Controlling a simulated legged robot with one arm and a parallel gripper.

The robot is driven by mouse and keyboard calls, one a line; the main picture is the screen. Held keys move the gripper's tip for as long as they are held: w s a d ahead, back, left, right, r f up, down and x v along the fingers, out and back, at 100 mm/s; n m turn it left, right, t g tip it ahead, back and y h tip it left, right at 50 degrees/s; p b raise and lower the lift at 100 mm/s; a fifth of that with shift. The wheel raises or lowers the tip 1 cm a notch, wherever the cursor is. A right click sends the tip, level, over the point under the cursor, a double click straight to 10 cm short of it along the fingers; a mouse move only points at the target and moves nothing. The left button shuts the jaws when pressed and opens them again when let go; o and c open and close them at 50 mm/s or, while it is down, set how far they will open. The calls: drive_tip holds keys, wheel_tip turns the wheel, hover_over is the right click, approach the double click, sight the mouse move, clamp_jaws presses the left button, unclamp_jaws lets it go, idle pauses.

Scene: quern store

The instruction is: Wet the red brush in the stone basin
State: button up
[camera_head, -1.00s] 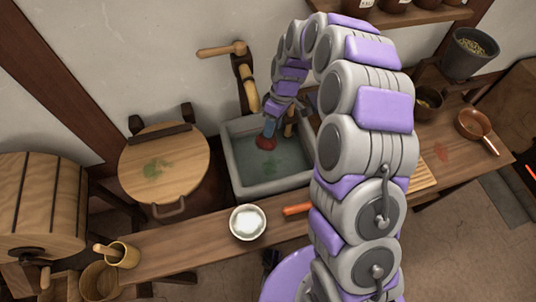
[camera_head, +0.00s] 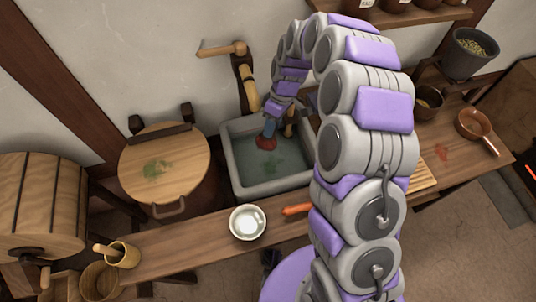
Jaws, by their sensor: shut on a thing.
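The stone basin (camera_head: 236,172) is a grey rectangular trough with greenish water in it, set at the back of the bench. The red brush (camera_head: 266,143) points head down inside the basin, its red head at or just in the water; the exact depth is hard to tell. My gripper (camera_head: 270,127) is at the end of my arched arm, above the back part of the basin, and is shut on the brush. The fingers are small and partly hidden in this view.
A wooden spout with a handle (camera_head: 244,75) stands on the wall behind the basin. A round wooden lid (camera_head: 165,163) covers a vessel at left. A white bowl (camera_head: 248,222) and an orange-handled tool (camera_head: 297,210) lie at the bench front. A copper pan (camera_head: 474,123) is at right.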

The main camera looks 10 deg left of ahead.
idle(0.3)
drive_tip(key=shift+r+p, duration=0.65)
drive_tip(key=shift+r, duration=1.4)
